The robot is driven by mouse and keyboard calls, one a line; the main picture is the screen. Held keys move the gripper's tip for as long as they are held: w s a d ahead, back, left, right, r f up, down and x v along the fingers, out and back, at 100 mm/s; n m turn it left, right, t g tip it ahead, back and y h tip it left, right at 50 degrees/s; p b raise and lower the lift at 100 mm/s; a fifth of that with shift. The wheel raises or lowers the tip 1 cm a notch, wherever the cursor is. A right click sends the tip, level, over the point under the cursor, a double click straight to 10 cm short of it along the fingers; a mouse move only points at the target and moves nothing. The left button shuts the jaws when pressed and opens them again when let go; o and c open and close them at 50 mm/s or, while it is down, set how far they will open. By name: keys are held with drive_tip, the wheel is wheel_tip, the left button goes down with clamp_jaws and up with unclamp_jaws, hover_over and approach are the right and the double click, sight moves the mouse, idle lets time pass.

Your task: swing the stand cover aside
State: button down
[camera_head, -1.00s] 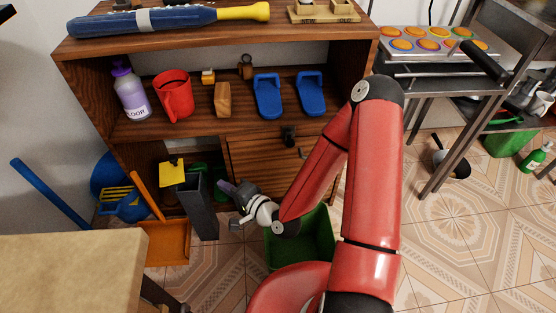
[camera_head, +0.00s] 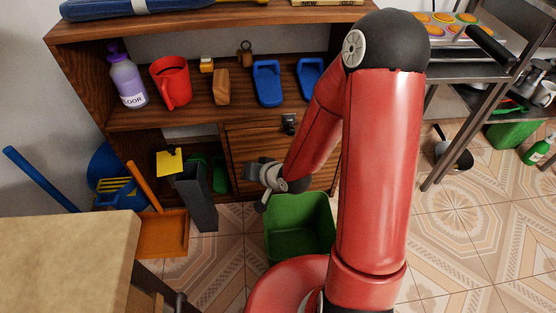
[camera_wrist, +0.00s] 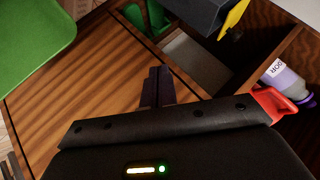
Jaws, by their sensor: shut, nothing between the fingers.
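The stand cover (camera_head: 240,142) is a brown wooden panel on the right part of the stand's lower front. It also fills the left and middle of the wrist view (camera_wrist: 75,85). A dark latch-like fitting (camera_head: 289,123) sits at its top. My gripper (camera_head: 250,170) is in front of the panel's lower left part, pointing left. In the wrist view, its fingers (camera_wrist: 157,85) are together and empty, close to the panel's edge beside the open compartment. I cannot tell whether they touch the panel. My arm hides the panel's right part.
A green bin (camera_head: 299,228) stands on the floor below my gripper. A dark grey box (camera_head: 197,197) with a yellow item (camera_head: 169,161) and an orange dustpan (camera_head: 164,232) stand left. A beige tabletop (camera_head: 65,265) is at front left.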

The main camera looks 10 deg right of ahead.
drive_tip(key=s+d+r+n+h+b, duration=0.1)
drive_tip(key=d+r+n+h+b, duration=0.1)
drive_tip(key=d+r+h, duration=0.35)
drive_tip(key=m+y+p, duration=0.7)
drive_tip(key=m+y, duration=0.1)
approach(179, 150)
drive_tip(key=s+a+r+v, duration=0.1)
drive_tip(key=v, duration=0.9)
drive_tip(key=shift+g, duration=0.5)
drive_tip(key=x, duration=0.5)
drive_tip(key=r+x, duration=0.1)
drive_tip(key=x, duration=0.3)
drive_tip(key=w+b+x, duration=0.1)
drive_tip(key=x, duration=0.4)
drive_tip(key=shift+w+a+r, duration=0.1)
drive_tip(key=shift+a, duration=0.45)
